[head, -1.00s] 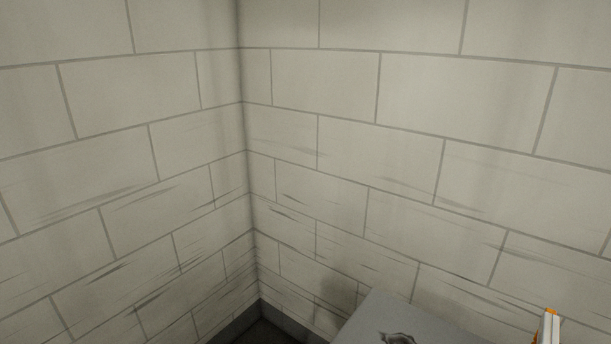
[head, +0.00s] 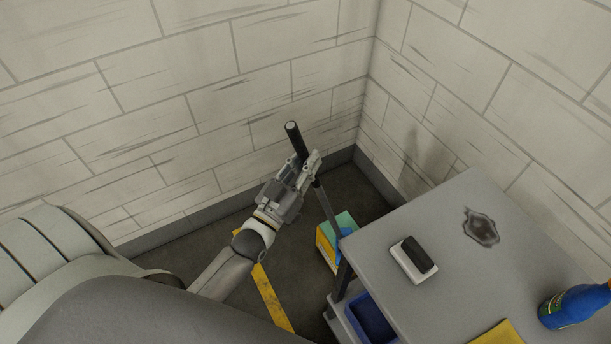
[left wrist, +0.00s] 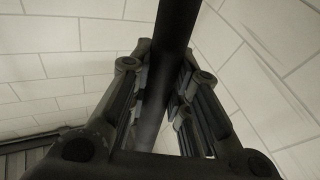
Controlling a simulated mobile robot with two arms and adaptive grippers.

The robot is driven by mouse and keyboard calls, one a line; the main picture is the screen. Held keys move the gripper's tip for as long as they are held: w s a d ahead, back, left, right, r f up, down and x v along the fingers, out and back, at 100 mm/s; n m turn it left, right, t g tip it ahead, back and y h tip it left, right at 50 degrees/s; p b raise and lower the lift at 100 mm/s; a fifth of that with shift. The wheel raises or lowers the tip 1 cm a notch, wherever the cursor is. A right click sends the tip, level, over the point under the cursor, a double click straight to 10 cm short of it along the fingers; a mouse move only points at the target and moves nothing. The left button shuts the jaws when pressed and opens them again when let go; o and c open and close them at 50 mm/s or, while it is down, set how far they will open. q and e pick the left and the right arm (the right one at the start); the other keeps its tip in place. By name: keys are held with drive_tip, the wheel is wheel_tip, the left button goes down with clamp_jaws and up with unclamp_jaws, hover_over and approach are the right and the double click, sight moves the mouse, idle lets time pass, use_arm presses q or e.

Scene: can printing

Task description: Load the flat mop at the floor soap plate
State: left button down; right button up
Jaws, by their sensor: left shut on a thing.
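The mop's pole (head: 328,208) slants down from its black grip end (head: 295,138) toward the floor left of the table. My left gripper (head: 309,167) is shut on the pole just below the grip end. In the left wrist view the dark pole (left wrist: 176,25) runs between the fingers of my left gripper (left wrist: 165,75). The pole's lower end is near a yellow and teal box (head: 328,243) and a small blue part (head: 344,259). The mop head is not clearly visible. I cannot make out the floor soap plate. My right gripper is out of view.
A grey table (head: 455,215) stands at the right, with a black-and-white brush or eraser (head: 414,258), a dark stain, a blue bottle (head: 573,306) and a yellow cloth or sheet (head: 497,334). A blue bin (head: 372,318) is below it. Yellow tape (head: 272,300) marks the floor. Walls meet behind.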

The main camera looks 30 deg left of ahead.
use_arm(q)
drive_tip(key=w+a+r+n+y+p, duration=0.1)
drive_tip(key=w+a+r+n+p, duration=0.15)
drive_tip(key=w+a, duration=0.9)
wheel_tip(320, 180, down, 6)
drive_tip(key=b, duration=0.6)
drive_tip(key=shift+s+g, duration=0.15)
drive_tip(key=shift+g, duration=0.15)
drive_tip(key=shift+f+b, duration=1.1)
idle(0.9)
drive_tip(key=shift+s+f, duration=0.1)
drive_tip(key=shift+f, duration=0.1)
idle(1.0)
drive_tip(key=shift+r, duration=0.15)
wheel_tip(320, 180, up, 7)
drive_tip(key=p, duration=0.6)
drive_tip(key=shift+p, duration=0.3)
idle(1.1)
